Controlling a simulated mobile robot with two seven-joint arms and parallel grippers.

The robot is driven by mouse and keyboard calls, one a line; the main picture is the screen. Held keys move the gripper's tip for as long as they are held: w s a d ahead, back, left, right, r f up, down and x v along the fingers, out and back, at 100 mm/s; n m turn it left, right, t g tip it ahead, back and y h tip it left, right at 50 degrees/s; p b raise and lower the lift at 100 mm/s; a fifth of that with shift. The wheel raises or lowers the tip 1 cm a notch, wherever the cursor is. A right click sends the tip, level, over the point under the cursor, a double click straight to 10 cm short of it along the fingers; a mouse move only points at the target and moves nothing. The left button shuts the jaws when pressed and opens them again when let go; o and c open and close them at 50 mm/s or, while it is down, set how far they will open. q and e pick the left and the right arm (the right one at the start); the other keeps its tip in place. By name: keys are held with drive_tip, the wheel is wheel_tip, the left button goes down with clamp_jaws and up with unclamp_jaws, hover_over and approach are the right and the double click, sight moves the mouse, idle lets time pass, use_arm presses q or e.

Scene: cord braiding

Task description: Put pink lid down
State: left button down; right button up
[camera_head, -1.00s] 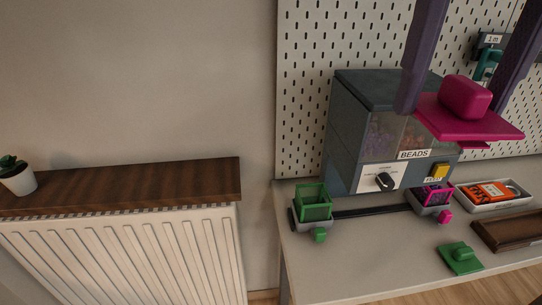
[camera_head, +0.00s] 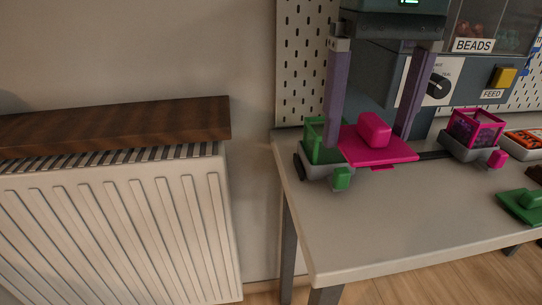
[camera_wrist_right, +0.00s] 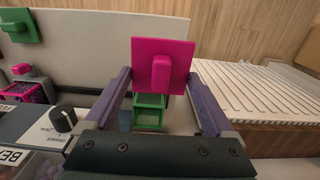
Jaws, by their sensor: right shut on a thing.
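My right gripper (camera_head: 371,142) hangs down from above with its two purple fingers on opposite sides of the pink lid. It holds the pink lid (camera_head: 374,144), a flat square plate with a block-shaped knob on top, by its edges. The lid is roughly level, just right of the green open box (camera_head: 322,142) at the left end of the table. In the right wrist view the lid (camera_wrist_right: 148,54) lies between the fingertips and partly covers the green box (camera_wrist_right: 150,118). How high it is above the table is hard to tell. My left gripper is not in view.
A pink open box (camera_head: 474,130) stands in a grey holder to the right along a dark rail. A green lid (camera_head: 522,204) lies at the table's right. The bead dispenser (camera_head: 465,80) stands behind. The table's front middle (camera_head: 400,220) is clear. A radiator (camera_head: 110,230) is at left.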

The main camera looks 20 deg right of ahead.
drive_tip(key=b, duration=0.2)
hover_over(344, 227)
wheel_tip(344, 227, down, 8)
drive_tip(key=shift+a, duration=0.1)
wheel_tip(344, 227, down, 6)
drive_tip(key=shift+r+b, duration=0.25)
drive_tip(key=shift+b, duration=0.8)
drive_tip(key=o, duration=1)
drive_tip(key=shift+f, duration=0.1)
